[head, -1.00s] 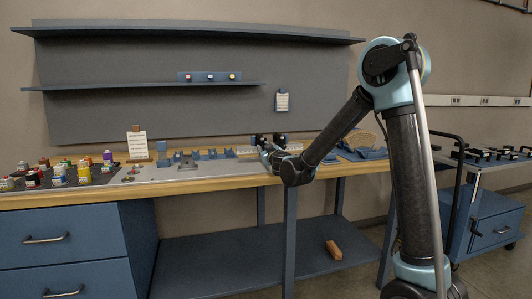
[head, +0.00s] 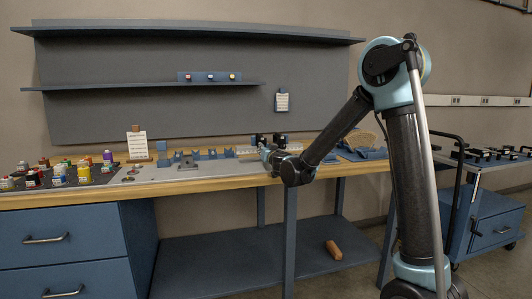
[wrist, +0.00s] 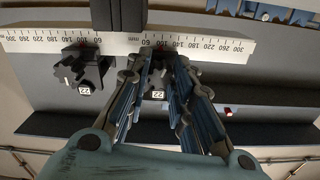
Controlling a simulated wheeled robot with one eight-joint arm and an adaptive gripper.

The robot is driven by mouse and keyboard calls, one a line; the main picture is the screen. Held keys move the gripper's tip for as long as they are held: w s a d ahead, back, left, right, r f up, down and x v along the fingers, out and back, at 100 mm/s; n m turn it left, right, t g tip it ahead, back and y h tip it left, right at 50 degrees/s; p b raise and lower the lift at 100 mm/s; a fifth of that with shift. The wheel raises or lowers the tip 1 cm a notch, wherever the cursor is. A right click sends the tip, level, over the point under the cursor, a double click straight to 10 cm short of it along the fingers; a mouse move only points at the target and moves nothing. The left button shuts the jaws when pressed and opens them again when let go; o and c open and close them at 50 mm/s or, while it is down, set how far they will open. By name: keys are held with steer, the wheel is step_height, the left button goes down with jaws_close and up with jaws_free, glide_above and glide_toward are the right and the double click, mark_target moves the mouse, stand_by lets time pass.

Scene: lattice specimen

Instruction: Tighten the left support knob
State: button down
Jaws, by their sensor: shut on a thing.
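A white graduated rail (wrist: 215,48) crosses the wrist view, which appears turned over relative to the head view. Two black supports sit on it. The left support (head: 257,139) shows in the head view, and in the wrist view (wrist: 158,74) it is the one on the right, between my fingers. My gripper (wrist: 163,88) is shut on its knob, which the fingers mostly hide. The right support (head: 279,138) stands apart from the fingers and shows its lobed black knob at the left of the wrist view (wrist: 66,75).
Blue fixtures (head: 187,158) stand on the bench left of the rail, beyond a small sign (head: 137,145). Several small bottles (head: 60,172) stand at the far left. A shelf (head: 150,86) runs above. Blue parts (head: 365,153) lie right of my forearm.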

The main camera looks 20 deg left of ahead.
stand_by(0.3)
steer(key=c, duration=1.4)
jaws_free()
steer(key=shift+o, duration=0.2)
steer(key=shift+s, duration=0.1)
steer(key=v, duration=1.1)
steer(key=shift+s+d, duration=0.2)
steer(key=shift+s, duration=0.1)
